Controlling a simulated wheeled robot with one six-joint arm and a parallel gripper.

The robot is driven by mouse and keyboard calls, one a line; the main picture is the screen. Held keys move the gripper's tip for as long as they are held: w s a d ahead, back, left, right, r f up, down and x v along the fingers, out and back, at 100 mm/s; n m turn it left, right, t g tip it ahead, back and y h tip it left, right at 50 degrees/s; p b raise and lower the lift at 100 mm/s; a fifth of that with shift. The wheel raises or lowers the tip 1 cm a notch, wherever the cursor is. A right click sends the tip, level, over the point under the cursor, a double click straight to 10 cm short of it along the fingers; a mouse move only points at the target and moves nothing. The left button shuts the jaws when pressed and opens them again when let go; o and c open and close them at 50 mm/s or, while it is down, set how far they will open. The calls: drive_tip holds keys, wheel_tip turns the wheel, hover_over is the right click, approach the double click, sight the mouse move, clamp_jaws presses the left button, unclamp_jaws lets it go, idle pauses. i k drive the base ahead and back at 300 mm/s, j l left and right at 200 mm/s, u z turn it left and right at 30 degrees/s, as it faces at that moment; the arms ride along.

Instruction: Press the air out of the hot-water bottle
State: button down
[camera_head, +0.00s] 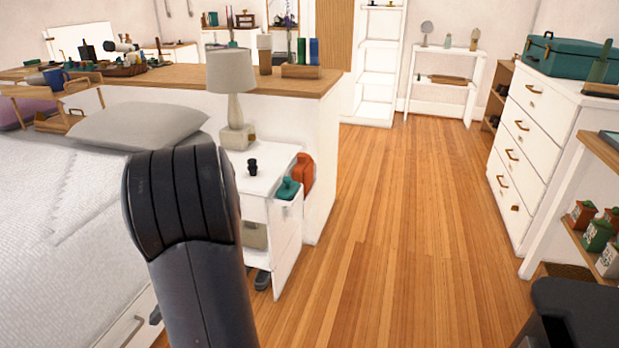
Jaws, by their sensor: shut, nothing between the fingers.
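A white nightstand (262,182) stands beside the bed, and two bottle-like things are at its right side. One is an orange-red flat-looking thing with a narrow neck (302,172), which looks like a hot-water bottle. The other is a smaller teal thing with a short neck (288,188) in front of it. I cannot tell for sure which one is the hot-water bottle, or whether either has a stopper in. My dark arm rises in the foreground left of the nightstand and hides part of the bed. My gripper does not show.
A lamp (232,90) and a small black object (252,166) stand on the nightstand. The bed (60,240) fills the left, with a wooden-topped partition (210,90) behind. White drawers (533,140) line the right. The wooden floor (400,220) between is clear.

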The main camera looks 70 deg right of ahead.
sight(308, 173)
drive_tip(key=l+z, duration=0.2)
drive_tip(key=z, duration=0.35)
drive_tip(key=i+l+z, duration=0.15)
drive_tip(key=l, duration=0.2)
drive_tip(key=l+z, duration=0.15)
drive_tip(key=l, duration=0.25)
drive_tip(key=i+l+z, duration=0.1)
drive_tip(key=l, duration=0.25)
drive_tip(key=i+l+z, duration=0.15)
drive_tip(key=l, duration=0.2)
drive_tip(key=i+l+z, duration=0.15)
drive_tip(key=l, duration=0.15)
drive_tip(key=i+l, duration=0.15)
drive_tip(key=l, duration=0.2)
drive_tip(key=i+l, duration=0.2)
drive_tip(key=l, duration=0.15)
